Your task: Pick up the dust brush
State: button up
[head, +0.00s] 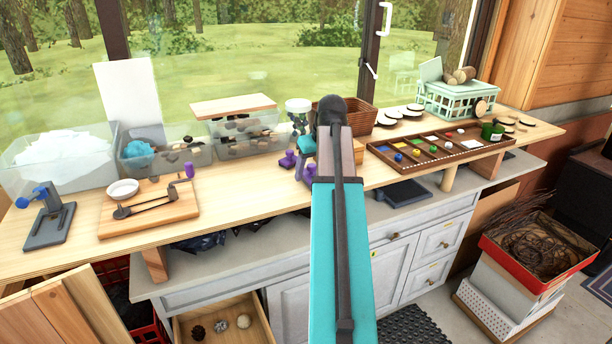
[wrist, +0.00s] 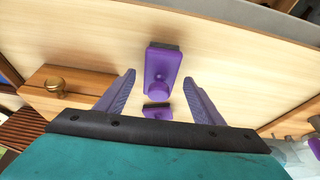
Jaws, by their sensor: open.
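A purple block with a round knob and a dark strip along one edge, which looks like the dust brush (wrist: 160,66), lies on the pale wooden bench in the wrist view. A smaller purple piece with a dark strip (wrist: 157,111) shows nearer, between the finger bases; I cannot tell whether it is separate. My gripper (wrist: 159,80) is open, its two purple fingers apart with the purple block between and beyond their tips. Nothing is held. In the head view my arm hides much of this spot, and purple shapes (head: 288,160) show beside it.
A wooden box with a brass knob (wrist: 56,85) is close on the left in the wrist view. In the head view a sorting tray (head: 440,148) lies right of my arm, and clear bins (head: 165,152) and a wooden board (head: 150,212) stand left.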

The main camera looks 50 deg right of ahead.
jog(key=shift+w+d+f, duration=0.1)
jog(key=shift+w+f, duration=0.1)
jog(key=shift+f, duration=0.4)
jog(key=c, duration=1.2)
jog(key=shift+r, duration=0.1)
jog(key=shift+r+b, duration=0.5)
jog(key=shift+r, duration=1.2)
jog(key=s+b, duration=0.1)
jog(key=s, duration=0.4)
jog(key=s+r+b, duration=0.1)
jog(key=s, duration=1)
jog(key=shift+a+r+b, duration=0.2)
jog(key=shift+b, duration=0.2)
